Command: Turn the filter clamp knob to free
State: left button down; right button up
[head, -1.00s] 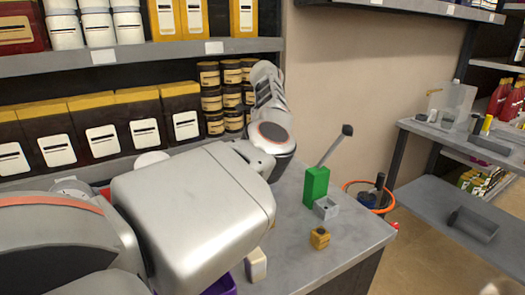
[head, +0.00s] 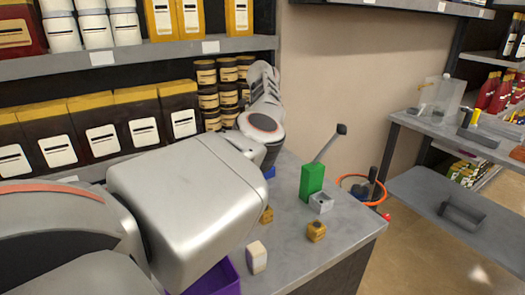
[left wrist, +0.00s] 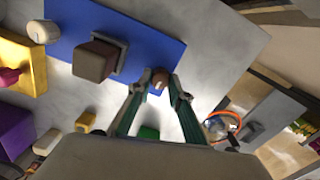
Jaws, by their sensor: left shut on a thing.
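In the left wrist view, my left gripper (left wrist: 160,86) has its two green-and-dark fingers around a small brown knob-like piece (left wrist: 158,80) at the lower right edge of a blue mat (left wrist: 135,45). It looks like the clamp knob; its turn angle cannot be read. A dark brown block in a grey frame (left wrist: 95,61) stands on the mat, left of the fingers. In the head view, my left arm hides the gripper and the knob; only a bit of the blue mat (head: 269,173) shows. My right gripper is in neither view.
A purple bin (head: 217,281) sits in front. Shelves with jars and cartons (head: 145,115) rise behind.

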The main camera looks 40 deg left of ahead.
pick_arm(q)
jog(key=c, duration=1.8)
grip_release()
jog(key=shift+c, duration=0.2)
notch_tip(320, 180, up, 12)
